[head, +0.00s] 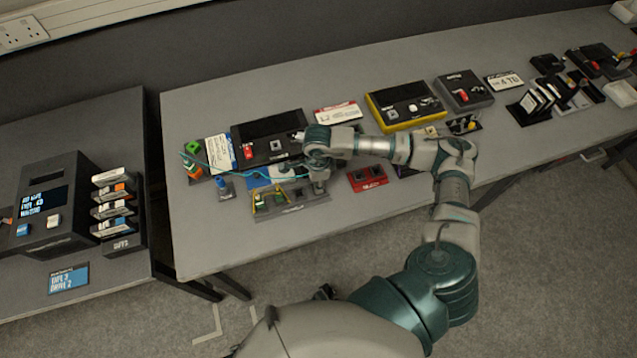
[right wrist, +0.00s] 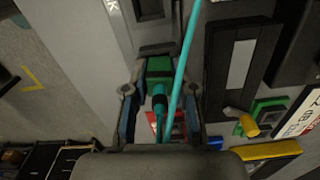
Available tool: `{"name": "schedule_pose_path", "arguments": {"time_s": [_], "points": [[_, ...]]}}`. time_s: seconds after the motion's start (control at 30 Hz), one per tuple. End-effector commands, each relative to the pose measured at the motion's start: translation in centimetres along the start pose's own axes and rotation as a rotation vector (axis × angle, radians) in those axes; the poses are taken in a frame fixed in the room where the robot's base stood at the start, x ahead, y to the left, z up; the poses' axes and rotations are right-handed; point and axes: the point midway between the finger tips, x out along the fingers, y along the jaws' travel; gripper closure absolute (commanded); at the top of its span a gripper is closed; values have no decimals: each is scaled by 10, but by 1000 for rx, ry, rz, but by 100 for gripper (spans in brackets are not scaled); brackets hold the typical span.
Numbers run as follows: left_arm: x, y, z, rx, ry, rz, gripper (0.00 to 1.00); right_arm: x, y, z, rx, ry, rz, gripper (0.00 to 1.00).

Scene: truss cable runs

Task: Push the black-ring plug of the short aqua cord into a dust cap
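My right gripper (head: 290,172) is low over the table in the head view, by the front rack (head: 292,208). In the right wrist view its fingers (right wrist: 160,82) are closed in on the sides of a green plug body (right wrist: 159,66) with an aqua barrel and a dark band (right wrist: 160,98) behind it. The aqua cord (right wrist: 182,70) passes close beside the plug. In the head view the aqua cord (head: 215,166) runs left to small green pieces (head: 193,148). I cannot tell which piece is a dust cap. My left gripper is out of sight.
A blue piece (head: 225,187) stands left of the rack. A black panel box (head: 265,140) stands behind the gripper, and a red box (head: 367,178) to its right. A yellow-edged box (head: 403,106) is further right. The front left of the table is bare.

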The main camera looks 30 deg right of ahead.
Motion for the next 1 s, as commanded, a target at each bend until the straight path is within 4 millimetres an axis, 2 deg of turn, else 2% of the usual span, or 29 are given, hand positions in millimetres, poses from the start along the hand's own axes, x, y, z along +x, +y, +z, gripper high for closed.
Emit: {"name": "schedule_pose_path", "arguments": {"time_s": [0.03,0.07,0.53,1.0], "points": [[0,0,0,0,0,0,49,0,0,0,0,0,0,94],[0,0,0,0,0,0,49,0,0,0,0,0,0,100],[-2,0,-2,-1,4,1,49,-3,0,0,0,0,-1,100],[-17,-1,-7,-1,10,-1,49,-28,0,0,0,-1,-2,100]]}}
